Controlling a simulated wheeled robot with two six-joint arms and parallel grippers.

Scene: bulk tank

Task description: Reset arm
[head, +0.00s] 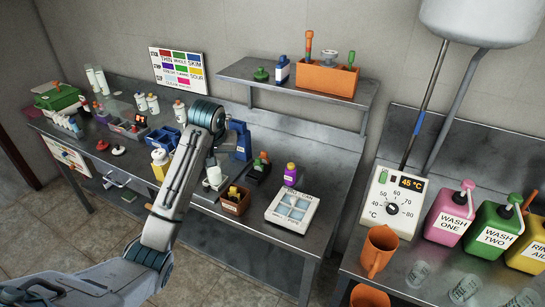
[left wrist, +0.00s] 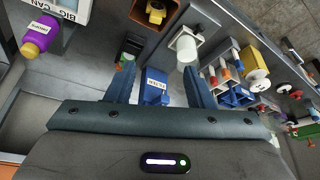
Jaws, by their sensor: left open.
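My left arm (head: 178,185) reaches in from the lower left of the head view, raised over the long steel bench. In the left wrist view my left gripper (left wrist: 158,68) has its two blue fingers spread apart with nothing held between them. A white cylindrical container (left wrist: 185,45) lies beyond the right fingertip. In the head view the wrist hides part of the bench. My right gripper is not in either view.
The bench holds a brown box (head: 236,201), a purple bottle (head: 290,175) and a white tray (head: 293,209). A shelf (head: 270,75) with an orange caddy (head: 325,80) hangs behind. At right are a temperature control box (head: 393,205), wash jugs (head: 449,220) and orange cups (head: 378,250).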

